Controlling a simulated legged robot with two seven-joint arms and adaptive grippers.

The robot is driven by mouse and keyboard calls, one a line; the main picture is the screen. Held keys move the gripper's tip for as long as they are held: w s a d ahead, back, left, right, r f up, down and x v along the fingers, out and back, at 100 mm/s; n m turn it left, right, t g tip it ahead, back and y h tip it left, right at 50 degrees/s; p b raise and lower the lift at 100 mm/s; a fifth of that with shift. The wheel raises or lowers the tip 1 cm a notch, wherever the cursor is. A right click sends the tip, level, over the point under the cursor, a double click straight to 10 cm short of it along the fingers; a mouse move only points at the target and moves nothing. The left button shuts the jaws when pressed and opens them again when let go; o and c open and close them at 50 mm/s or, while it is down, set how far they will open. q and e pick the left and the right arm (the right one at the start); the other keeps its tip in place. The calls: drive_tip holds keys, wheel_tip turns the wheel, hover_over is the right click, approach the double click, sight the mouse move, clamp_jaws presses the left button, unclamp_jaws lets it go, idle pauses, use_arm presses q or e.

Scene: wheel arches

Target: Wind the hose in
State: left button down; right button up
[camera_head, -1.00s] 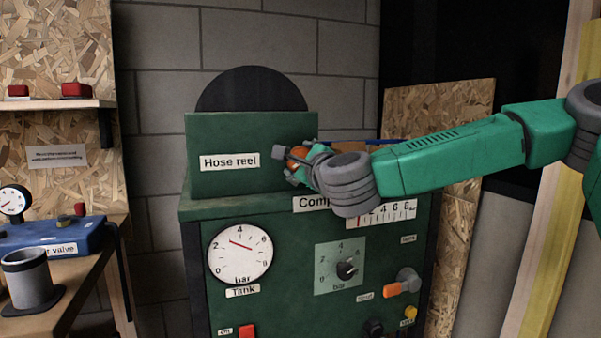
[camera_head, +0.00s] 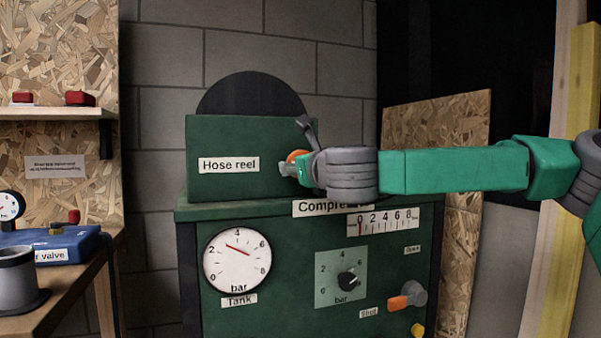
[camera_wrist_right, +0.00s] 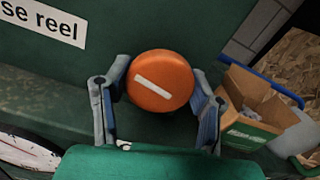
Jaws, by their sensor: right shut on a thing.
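The green hose reel box (camera_head: 235,135) stands on top of the compressor (camera_head: 290,250), with a dark round reel (camera_head: 250,93) rising behind its front. An orange round knob (camera_head: 297,156) sits at the box's right front. In the right wrist view the knob (camera_wrist_right: 160,80) shows a white bar mark, tilted. My right gripper (camera_head: 298,158) is shut on the knob, with one finger on each side of it (camera_wrist_right: 158,100). Part of the knob is hidden behind the gripper in the head view. No hose can be made out clearly. My left gripper is not in view.
A tank gauge (camera_head: 238,260), a dial (camera_head: 347,279) and an orange-handled valve (camera_head: 407,296) are on the compressor's front. A bench with a blue valve unit (camera_head: 50,248) and a grey cup (camera_head: 15,278) stands at left. A cardboard box (camera_wrist_right: 250,108) shows in the right wrist view.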

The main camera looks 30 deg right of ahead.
drive_tip(key=shift+f, duration=0.4)
drive_tip(key=o, duration=1.2)
drive_tip(key=shift+w, duration=0.1)
drive_tip(key=shift+d+r, duration=0.1)
drive_tip(key=shift+r, duration=0.1)
drive_tip(key=shift+v, duration=5.95)
drive_tip(key=shift+w, duration=0.1)
